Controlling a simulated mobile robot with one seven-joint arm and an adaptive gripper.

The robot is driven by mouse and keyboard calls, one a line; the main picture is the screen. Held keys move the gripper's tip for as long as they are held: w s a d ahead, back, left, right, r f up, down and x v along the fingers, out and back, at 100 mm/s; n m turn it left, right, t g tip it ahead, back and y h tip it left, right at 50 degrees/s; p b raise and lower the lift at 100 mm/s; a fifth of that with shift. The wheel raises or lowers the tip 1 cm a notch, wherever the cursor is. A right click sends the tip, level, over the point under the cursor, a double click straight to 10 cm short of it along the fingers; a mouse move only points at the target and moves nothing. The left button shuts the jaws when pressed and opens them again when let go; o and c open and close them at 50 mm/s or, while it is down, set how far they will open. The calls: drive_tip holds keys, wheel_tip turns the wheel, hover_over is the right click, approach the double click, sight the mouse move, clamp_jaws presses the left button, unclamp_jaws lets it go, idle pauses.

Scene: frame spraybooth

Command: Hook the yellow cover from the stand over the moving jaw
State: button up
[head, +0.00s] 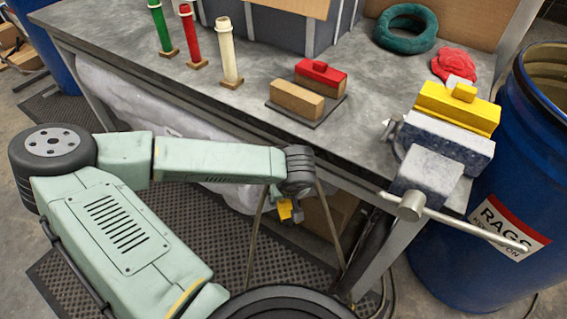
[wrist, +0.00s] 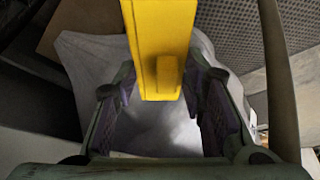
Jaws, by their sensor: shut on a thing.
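My gripper (wrist: 160,92) is shut on a yellow cover (wrist: 158,35) with a small raised knob, seen close up in the wrist view. In the head view this cover (head: 285,209) is small and partly hidden, low in front of the bench and below its top. The stand (head: 333,109) is a dark plate on the bench with two wooden blocks. Its near block (head: 296,101) is bare; its far block carries a red cover (head: 320,71). The vise (head: 432,172) is at the bench's right corner. Another yellow cover (head: 462,107) sits over its far jaw; the near jaw (head: 445,143) is bare.
The vise handle (head: 470,229) sticks out to the right. A blue rag drum (head: 536,190) stands beside the bench (head: 205,88). Green, red and cream tubes (head: 228,52) stand at the left. A teal ring (head: 405,30) and red cloth (head: 455,63) lie at the back.

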wheel_tip(320, 180, down, 16)
drive_tip(key=w+m+h, duration=0.1)
drive_tip(key=w+m, duration=0.1)
drive_tip(key=m, duration=0.1)
drive_tip(key=shift+f, duration=0.25)
